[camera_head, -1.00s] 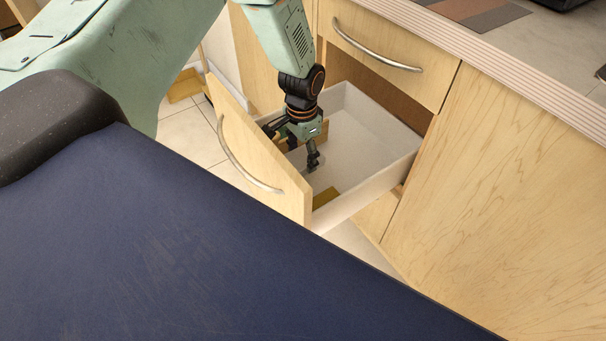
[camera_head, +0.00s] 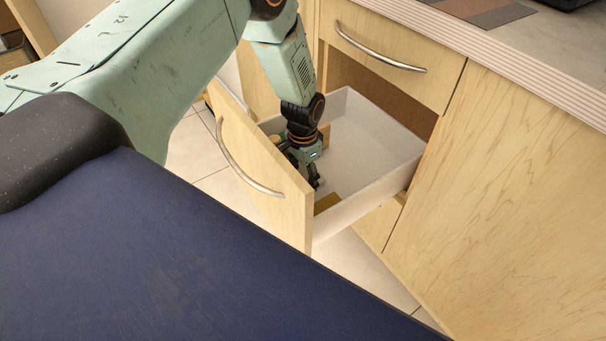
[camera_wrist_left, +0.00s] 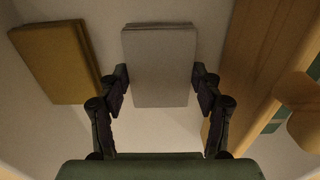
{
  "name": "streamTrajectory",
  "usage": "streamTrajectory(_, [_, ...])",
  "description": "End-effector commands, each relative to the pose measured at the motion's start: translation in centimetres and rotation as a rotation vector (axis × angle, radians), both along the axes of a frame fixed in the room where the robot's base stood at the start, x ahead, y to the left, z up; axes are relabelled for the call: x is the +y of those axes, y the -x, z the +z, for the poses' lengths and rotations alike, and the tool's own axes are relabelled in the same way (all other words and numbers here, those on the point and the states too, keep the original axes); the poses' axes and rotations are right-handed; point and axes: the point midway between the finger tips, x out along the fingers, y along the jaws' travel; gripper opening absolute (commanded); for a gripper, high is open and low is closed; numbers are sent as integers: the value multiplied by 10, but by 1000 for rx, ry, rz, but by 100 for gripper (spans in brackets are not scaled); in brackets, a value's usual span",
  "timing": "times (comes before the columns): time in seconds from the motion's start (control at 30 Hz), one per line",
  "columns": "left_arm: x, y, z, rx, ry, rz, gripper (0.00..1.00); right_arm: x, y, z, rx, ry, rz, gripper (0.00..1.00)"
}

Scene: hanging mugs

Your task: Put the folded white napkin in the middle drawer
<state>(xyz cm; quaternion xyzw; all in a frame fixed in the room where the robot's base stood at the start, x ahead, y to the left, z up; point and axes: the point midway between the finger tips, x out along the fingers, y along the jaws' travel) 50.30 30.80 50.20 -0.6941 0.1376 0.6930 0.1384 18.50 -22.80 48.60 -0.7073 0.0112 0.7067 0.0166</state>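The middle drawer (camera_head: 388,167) is pulled open below a shut drawer, its pale wooden front with a curved handle facing left. My left gripper (camera_head: 312,178) reaches down inside it. In the left wrist view the folded white napkin (camera_wrist_left: 160,65), greyish in the shade, lies flat on the drawer floor. The open fingers of my left gripper (camera_wrist_left: 160,85) stand at either side of its near part, close to its edges; whether they touch it I cannot tell. In the head view the napkin is hidden or too small to make out. My right gripper is not in view.
A folded mustard napkin (camera_wrist_left: 58,62) lies left of the white one; it also shows in the head view (camera_head: 327,203). A wooden strip (camera_wrist_left: 250,60) runs along the right. The drawer front (camera_head: 265,185) and walls close in around my gripper. The countertop (camera_head: 560,60) is above.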

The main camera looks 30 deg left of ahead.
Motion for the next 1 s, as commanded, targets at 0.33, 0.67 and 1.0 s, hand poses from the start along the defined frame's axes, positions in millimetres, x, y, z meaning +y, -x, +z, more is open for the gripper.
streamTrajectory(0.33, [0, 0, 0, 0, 0, 0, 88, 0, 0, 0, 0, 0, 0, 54])
streamTrajectory(0.67, [0, 0, 5, 0, 0, 0, 88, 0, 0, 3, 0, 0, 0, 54])
streamTrajectory(1.0, [0, -1, 70, -3, 1, 1, 88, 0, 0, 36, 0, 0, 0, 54])
